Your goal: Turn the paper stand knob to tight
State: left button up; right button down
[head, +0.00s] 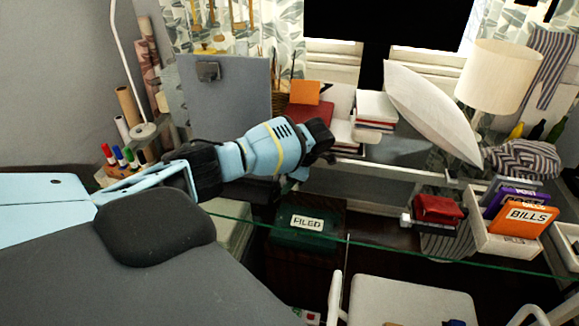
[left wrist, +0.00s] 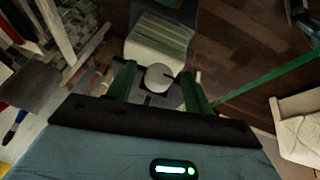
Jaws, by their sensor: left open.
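My left gripper (head: 318,142) reaches in from the left above the glass desk edge. In the left wrist view its two dark green fingers (left wrist: 157,92) are apart, one on each side of a round, pale grey knob (left wrist: 158,76). The knob has a short dark mark at its right side and sits over a grey piece, probably part of the paper stand. I cannot tell whether the fingers touch the knob. In the head view the knob does not show clearly; my gripper may hide it. My right gripper is in neither view.
A grey upright board (head: 225,97), stacked books (head: 375,106) and a white lamp (head: 500,75) stand at the back. An orange BILLS folder (head: 527,217) is in a white organizer at right. A green FILED box (head: 307,222) is below, and a white chair (head: 410,300) in front.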

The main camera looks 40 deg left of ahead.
pick_arm(q)
jog(key=c, duration=1)
jog(key=shift+r, duration=0.1)
jog(key=shift+w, duration=0.1)
